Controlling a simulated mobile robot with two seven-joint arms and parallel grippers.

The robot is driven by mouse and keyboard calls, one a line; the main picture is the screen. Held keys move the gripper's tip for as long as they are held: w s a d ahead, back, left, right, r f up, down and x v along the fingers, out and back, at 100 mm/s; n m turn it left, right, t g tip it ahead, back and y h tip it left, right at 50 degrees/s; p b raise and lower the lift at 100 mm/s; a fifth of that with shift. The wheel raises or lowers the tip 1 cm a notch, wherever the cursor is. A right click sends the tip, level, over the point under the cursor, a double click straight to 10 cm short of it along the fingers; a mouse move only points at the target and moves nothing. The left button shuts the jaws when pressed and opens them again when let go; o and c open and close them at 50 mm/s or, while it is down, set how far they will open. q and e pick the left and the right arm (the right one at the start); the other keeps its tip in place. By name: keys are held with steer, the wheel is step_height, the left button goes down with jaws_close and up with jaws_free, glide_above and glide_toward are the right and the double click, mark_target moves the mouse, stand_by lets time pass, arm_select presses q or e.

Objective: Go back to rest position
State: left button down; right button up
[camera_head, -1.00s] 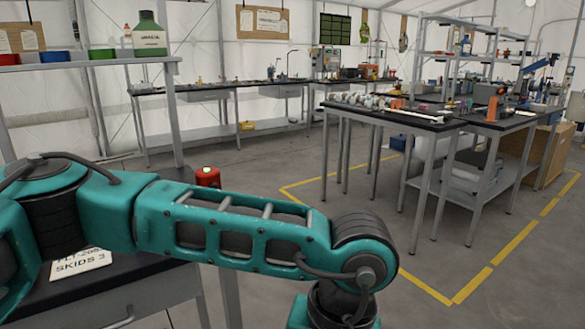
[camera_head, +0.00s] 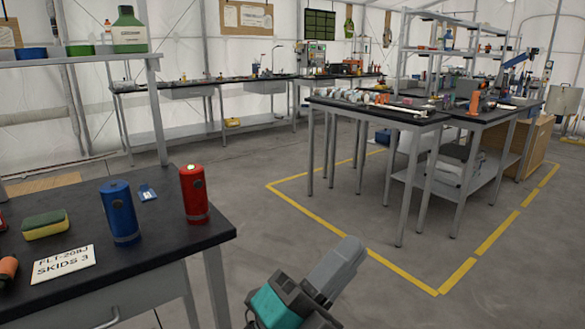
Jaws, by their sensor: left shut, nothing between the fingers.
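My left gripper (camera_head: 343,262) is at the bottom middle of the head view, over the floor to the right of the near table (camera_head: 160,245). Its grey fingers are together with nothing between them, pointing up and to the right. It touches nothing that I can see. Only the gripper and a teal part of my left arm show; the rest is below the picture. My right gripper is not in view.
On the near table stand a blue cylinder (camera_head: 120,213) and a red cylinder (camera_head: 194,194). A sponge (camera_head: 45,223) and a white label card (camera_head: 63,264) lie left of them. Yellow floor lines (camera_head: 340,228) surround the far tables. The floor between is clear.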

arm_select(q)
steer(key=a+f+n+t+y, duration=0.1)
steer(key=a+f+n+y, duration=0.8)
steer(key=f, duration=0.4)
steer(key=a+f+n+y, duration=0.7)
steer(key=a+f+n, duration=0.1)
steer(key=f+n, duration=0.4)
steer(key=s+a+f+n+g+y+p, duration=0.1)
steer(key=s+a+f+n+g+y, duration=0.1)
steer(key=s+a+f+n+g, duration=0.35)
steer(key=s+a+r+m+t+y+p, duration=0.1)
steer(key=s+a+r+t+p, duration=0.1)
steer(key=p, duration=0.7)
steer(key=shift+s+a+r+p, duration=0.3)
steer(key=shift+a+r, duration=0.15)
steer(key=shift+r, duration=0.05)
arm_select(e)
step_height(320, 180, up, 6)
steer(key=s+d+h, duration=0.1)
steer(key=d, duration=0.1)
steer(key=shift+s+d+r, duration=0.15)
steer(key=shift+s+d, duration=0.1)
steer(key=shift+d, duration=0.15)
